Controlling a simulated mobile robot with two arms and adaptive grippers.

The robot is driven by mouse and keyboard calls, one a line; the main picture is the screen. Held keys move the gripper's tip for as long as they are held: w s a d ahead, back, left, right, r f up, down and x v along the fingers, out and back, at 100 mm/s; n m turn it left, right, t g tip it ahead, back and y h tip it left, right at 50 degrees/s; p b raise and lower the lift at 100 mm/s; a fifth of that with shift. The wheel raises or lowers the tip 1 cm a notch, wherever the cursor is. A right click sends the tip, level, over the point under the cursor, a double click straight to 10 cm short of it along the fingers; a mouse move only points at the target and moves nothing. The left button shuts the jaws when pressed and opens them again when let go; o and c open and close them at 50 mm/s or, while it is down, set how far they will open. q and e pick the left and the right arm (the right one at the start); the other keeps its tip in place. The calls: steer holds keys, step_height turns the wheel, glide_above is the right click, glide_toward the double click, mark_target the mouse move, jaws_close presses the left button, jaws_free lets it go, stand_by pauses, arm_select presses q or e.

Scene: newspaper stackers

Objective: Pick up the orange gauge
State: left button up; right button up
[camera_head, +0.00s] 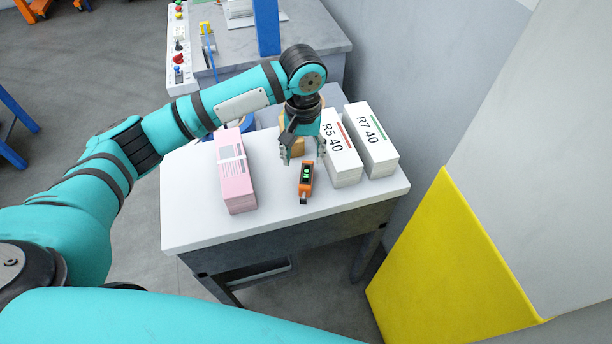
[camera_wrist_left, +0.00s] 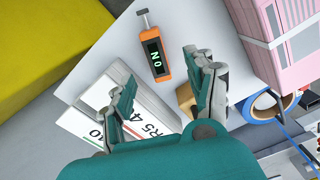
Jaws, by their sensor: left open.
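The orange gauge (camera_head: 306,180) lies on the white table top (camera_head: 190,205), near its front edge, with a dark display showing green characters. My left gripper (camera_head: 302,158) is open and empty, just behind the gauge and seemingly above the table. In the left wrist view the gauge (camera_wrist_left: 155,55) lies beyond the fingertips of the open left gripper (camera_wrist_left: 160,75), with its grey tip pointing away. Nothing is between the fingers at the gauge's body. My right gripper is not in view.
A pink bundle (camera_head: 236,175) stands left of the gauge. White stacks marked R5 40 (camera_head: 342,155) and R7 40 (camera_head: 370,140) stand to the right. A tan block (camera_wrist_left: 186,98) and a blue tape roll (camera_wrist_left: 262,106) are near the gripper. A yellow panel (camera_head: 440,260) is at right.

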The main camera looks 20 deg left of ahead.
mark_target(306, 174)
arm_select(q)
step_height(306, 174, down, 3)
steer(key=shift+f, duration=0.1)
steer(key=shift+w+d+f+p, duration=0.1)
steer(key=shift+f+p, duration=0.15)
steer(key=shift+f, duration=0.6)
steer(key=shift+s+d+f+p, duration=0.1)
steer(key=shift+f+p, duration=0.2)
steer(key=shift+f, duration=0.6)
steer(key=shift+w+d+f+p, duration=0.1)
steer(key=shift+f+p, duration=0.15)
steer(key=shift+f, duration=0.6)
jaws_close()
